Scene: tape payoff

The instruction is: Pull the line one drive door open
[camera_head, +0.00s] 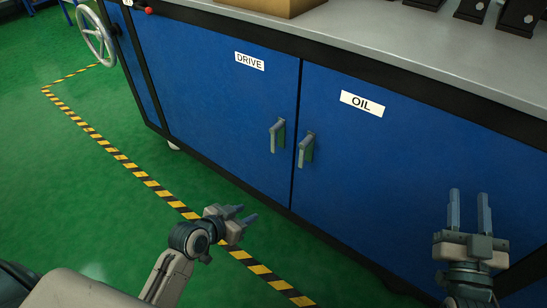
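The blue drive door (215,95) is on the left of the cabinet front, under a white DRIVE label (249,62). It looks shut, flush with the frame. Its grey handle (277,135) is upright near the door's right edge. My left gripper (246,214) is open and empty, low over the floor, below and left of the handle and apart from it. My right gripper (469,193) is open and empty in front of the oil door (390,170), its fingers pointing up.
The oil door's handle (305,149) stands close to the right of the drive handle. A handwheel (96,35) is at the cabinet's left end. A grey worktop (400,38) carries a cardboard box (272,4) and dark blocks. Green floor with striped tape (130,165) is clear.

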